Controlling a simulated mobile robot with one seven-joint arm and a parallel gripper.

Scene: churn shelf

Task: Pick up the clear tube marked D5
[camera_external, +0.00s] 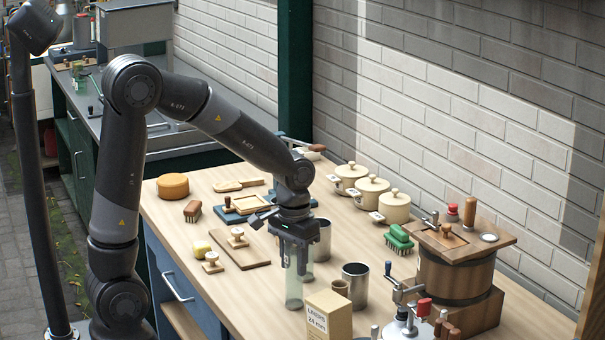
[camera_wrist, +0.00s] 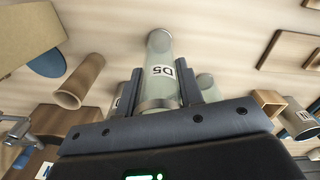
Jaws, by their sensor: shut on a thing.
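In the external view my gripper (camera_external: 293,258) points down over the bench, and the greenish clear tube (camera_external: 293,290) hangs upright below the fingers. I cannot tell whether its lower end touches the bench. A second clear tube (camera_wrist: 208,88) stands just beside the right finger in the wrist view, its mark hidden.
A metal cup (camera_external: 355,285), a small brown cup (camera_external: 340,287) and a cardboard liners box (camera_external: 328,318) stand close to the right. Another metal cup (camera_external: 323,240) is just behind my gripper. A wooden board (camera_external: 240,250) lies to the left. The wooden churn (camera_external: 457,285) stands farther right.

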